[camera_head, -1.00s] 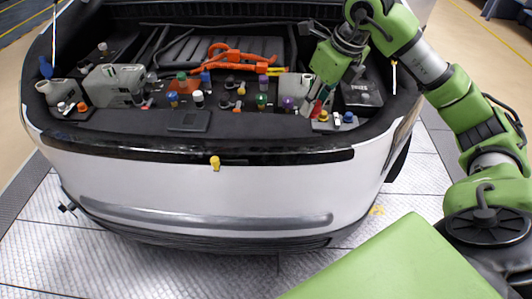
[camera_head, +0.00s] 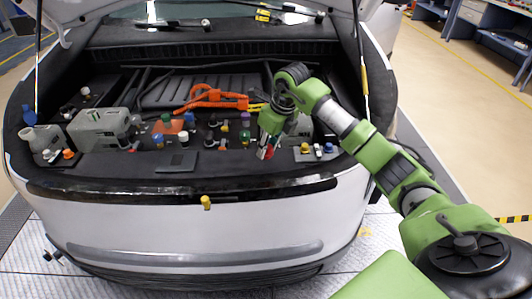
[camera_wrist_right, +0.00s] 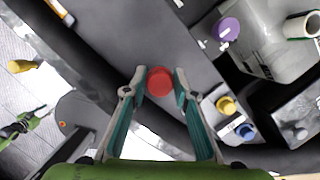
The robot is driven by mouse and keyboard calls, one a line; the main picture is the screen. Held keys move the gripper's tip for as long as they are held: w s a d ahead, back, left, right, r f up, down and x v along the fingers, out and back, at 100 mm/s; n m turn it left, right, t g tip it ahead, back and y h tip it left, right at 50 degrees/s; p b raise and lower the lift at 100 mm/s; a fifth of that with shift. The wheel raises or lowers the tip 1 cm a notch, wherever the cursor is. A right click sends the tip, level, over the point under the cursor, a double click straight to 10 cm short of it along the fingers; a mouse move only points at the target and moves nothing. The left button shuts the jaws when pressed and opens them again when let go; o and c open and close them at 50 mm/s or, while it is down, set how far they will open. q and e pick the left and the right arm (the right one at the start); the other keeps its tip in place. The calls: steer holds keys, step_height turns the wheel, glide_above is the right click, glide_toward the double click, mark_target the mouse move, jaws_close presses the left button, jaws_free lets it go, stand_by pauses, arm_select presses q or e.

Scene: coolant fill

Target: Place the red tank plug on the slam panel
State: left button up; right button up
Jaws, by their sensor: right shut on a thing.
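The red tank plug (camera_wrist_right: 160,81) sits between the fingertips of my right gripper (camera_wrist_right: 161,82) in the right wrist view, seen as a round red top. In the head view the right gripper (camera_head: 266,151) points down at the front of the open bay, with a bit of the red plug (camera_head: 269,153) showing. The gripper is shut on the plug. The slam panel (camera_head: 120,171) is the dark strip along the bay's front edge; its dark surface (camera_wrist_right: 100,35) lies beneath the plug in the wrist view. I cannot tell whether the plug touches it. My left gripper is not in view.
Several coloured caps stand in the bay, including a purple cap (camera_wrist_right: 227,31) and a yellow cap (camera_wrist_right: 226,104) right of the gripper. A grey reservoir (camera_head: 98,127) stands left. A yellow part (camera_head: 206,202) sits on the front. The panel is mostly clear left of the gripper.

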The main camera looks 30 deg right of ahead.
mark_target(266, 156)
steer(key=shift+w+f, duration=0.35)
steer(key=shift+f, duration=0.1)
step_height(266, 156, down, 2)
steer(key=shift+a+f+p, duration=0.1)
steer(key=shift+p, duration=0.6)
steer(key=shift+f, duration=0.35)
steer(key=shift+f, duration=0.1)
steer(key=shift+f, duration=0.15)
steer(key=o, duration=0.9)
